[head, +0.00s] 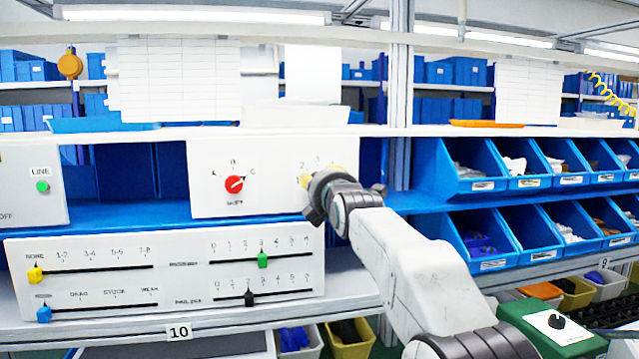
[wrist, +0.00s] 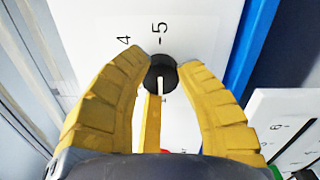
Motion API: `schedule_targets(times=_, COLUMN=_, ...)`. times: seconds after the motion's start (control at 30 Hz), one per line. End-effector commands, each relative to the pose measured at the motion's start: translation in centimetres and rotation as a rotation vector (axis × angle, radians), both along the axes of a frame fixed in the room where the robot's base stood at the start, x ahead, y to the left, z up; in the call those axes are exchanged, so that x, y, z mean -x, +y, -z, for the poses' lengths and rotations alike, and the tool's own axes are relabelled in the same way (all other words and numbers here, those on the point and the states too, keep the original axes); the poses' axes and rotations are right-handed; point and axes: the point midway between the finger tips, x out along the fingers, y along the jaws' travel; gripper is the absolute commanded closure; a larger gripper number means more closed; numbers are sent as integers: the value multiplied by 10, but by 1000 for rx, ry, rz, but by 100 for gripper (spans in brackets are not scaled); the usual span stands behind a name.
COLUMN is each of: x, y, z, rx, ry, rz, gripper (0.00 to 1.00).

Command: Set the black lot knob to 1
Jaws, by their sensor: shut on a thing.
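The black knob (wrist: 162,72) sits on a white panel (wrist: 195,25) in the wrist view, with a white pointer line on its face. The line runs toward the bottom of that view; I cannot tell which number it points at. The numbers 4 and 5 show beyond the knob. My gripper (wrist: 163,78) has yellow fingers on both sides of the knob and is shut on it. In the head view my gripper (head: 316,190) is at the right end of the white panel and hides the knob. The numbers 1, 2 and 3 show above it.
A red knob (head: 234,184) marked A, B, C is on the same panel to the left. Below is a slider panel (head: 180,275) with yellow, green, blue and black sliders. Blue bins (head: 470,165) fill the shelves at right. A green box (head: 550,325) stands at the lower right.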

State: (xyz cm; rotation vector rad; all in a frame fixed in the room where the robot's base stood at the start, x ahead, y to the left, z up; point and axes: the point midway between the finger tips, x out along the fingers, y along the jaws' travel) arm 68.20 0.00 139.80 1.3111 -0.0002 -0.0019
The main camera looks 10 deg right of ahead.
Motion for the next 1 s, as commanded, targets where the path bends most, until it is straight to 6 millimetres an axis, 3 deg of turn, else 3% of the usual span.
schedule_targets(times=0.3, x=0, y=-1, z=-1, rx=2, ry=-4, rz=2, gripper=100)
schedule_targets(times=0.33, x=0, y=-1, z=-1, rx=2, ry=-4, rz=2, gripper=64)
schedule_targets(times=0.6, x=0, y=-1, z=-1, rx=1, ry=-2, rz=1, gripper=40)
schedule_targets(times=1.0, x=5, y=0, z=-2, rx=0, ry=-3, rz=0, gripper=40)
